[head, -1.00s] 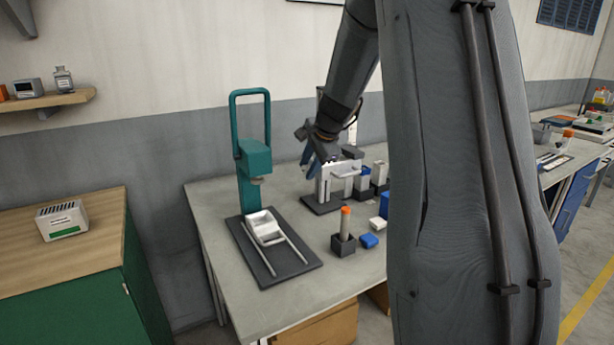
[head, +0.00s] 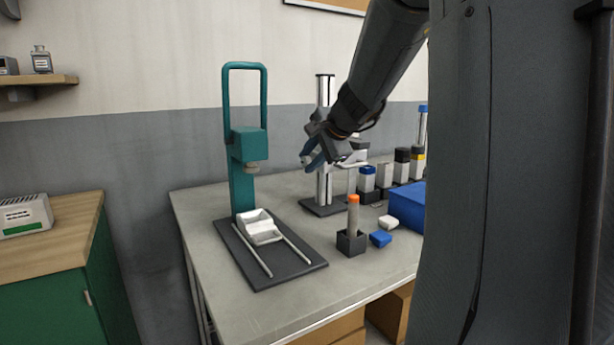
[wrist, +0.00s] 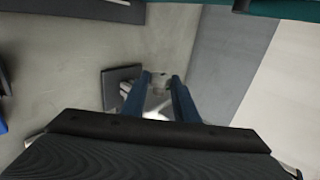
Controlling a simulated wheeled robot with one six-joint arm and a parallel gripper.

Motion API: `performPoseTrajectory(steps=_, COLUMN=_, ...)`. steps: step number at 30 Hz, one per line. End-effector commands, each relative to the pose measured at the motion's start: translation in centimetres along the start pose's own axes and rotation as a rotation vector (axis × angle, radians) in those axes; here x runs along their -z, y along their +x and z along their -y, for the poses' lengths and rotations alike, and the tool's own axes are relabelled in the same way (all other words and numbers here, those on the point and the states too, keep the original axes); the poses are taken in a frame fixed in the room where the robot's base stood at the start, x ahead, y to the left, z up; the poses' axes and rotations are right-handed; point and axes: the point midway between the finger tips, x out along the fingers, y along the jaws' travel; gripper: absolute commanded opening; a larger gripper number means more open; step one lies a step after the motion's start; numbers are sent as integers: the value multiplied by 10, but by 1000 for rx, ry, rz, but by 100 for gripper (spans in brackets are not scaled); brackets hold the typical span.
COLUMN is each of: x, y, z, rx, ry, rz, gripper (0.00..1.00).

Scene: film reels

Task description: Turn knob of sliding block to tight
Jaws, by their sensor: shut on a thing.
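A pale upright post (head: 325,97) stands on a dark base plate (head: 318,208) on the grey table. My gripper (head: 307,158), with blue fingers, is at the post about halfway up, beside the sliding block. The block and its knob are mostly hidden by my gripper and wrist. In the wrist view, the two blue fingers (wrist: 160,77) stand on either side of a pale grey part of the stand, and the dark base plate (wrist: 121,80) shows beyond. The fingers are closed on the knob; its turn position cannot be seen.
A teal press-like stand (head: 246,185) is to the left, with a white cradle (head: 259,226) and rails on a dark plate. An orange-topped cylinder (head: 353,213), a blue block (head: 380,239) and a blue box (head: 407,205) are at right. Several capped blocks stand behind.

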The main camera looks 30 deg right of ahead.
Motion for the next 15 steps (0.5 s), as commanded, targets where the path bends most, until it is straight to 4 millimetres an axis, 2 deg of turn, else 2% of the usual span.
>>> performPoseTrajectory(steps=1, x=0, y=5, z=-4, rx=15, ry=0, rz=0, gripper=5)
performPoseTrajectory(steps=15, x=0, y=2, z=-4, rx=104, ry=0, rz=0, gripper=5)
